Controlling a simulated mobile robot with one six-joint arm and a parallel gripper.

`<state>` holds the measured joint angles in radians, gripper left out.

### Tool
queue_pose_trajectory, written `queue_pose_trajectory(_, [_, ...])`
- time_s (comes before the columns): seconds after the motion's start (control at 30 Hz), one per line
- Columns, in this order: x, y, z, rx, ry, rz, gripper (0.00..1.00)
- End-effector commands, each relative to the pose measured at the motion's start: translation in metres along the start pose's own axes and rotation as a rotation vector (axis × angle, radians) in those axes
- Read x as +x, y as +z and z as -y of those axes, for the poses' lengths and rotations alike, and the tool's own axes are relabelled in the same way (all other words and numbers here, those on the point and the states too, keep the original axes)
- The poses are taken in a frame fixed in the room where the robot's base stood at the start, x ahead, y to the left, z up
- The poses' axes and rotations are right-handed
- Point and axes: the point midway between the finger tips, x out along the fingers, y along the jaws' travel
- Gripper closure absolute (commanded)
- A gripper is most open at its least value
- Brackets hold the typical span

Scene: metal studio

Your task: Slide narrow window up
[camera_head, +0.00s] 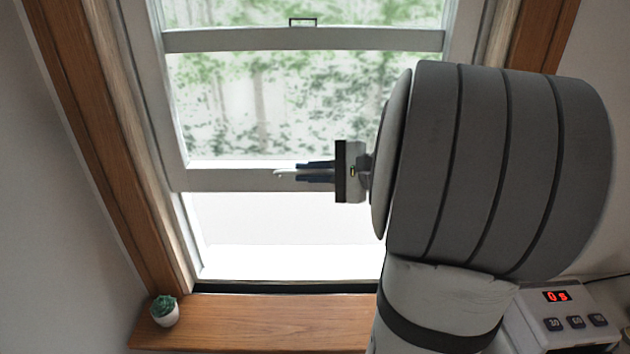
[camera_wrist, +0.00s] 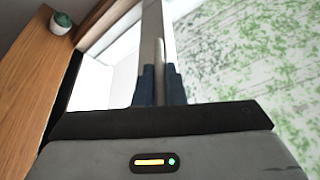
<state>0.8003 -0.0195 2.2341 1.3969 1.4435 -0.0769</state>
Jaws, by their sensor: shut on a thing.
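The narrow window's lower sash (camera_head: 225,180) is white-framed, and its bottom rail stands well above the sill, with an open gap below it. My gripper (camera_head: 298,173) is at the middle of that bottom rail, shut on a small pale handle (camera_head: 281,172) whose tip shows past the fingers. In the wrist view the dark fingers of my gripper (camera_wrist: 160,75) close around the pale handle (camera_wrist: 159,52) beside the sash rail (camera_wrist: 169,32). The right part of the sash is hidden behind my arm.
A wooden sill (camera_head: 250,318) runs below the window, with a small potted succulent (camera_head: 164,310) at its left end. A wooden frame (camera_head: 85,130) borders the window. A white timer box (camera_head: 565,322) with a red display sits at the lower right. A small latch (camera_head: 302,21) is on the upper rail.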

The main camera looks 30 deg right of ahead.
Motion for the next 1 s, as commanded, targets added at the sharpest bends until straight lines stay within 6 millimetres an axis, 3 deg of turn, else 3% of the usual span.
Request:
queue_pose_trajectory(0.47, [-0.003,0.0045,0.007,0.001,-0.001,0.0,1.0])
queue_pose_trajectory(0.5, [-0.003,0.0044,0.0069,0.001,0.0,-0.001,0.89])
queue_pose_trajectory(0.77, [-0.0031,0.0038,0.0067,0.002,-0.001,-0.002,0.68])
queue_pose_trajectory(1.0, [-0.0041,0.0033,0.0066,0.002,-0.001,-0.003,0.68])
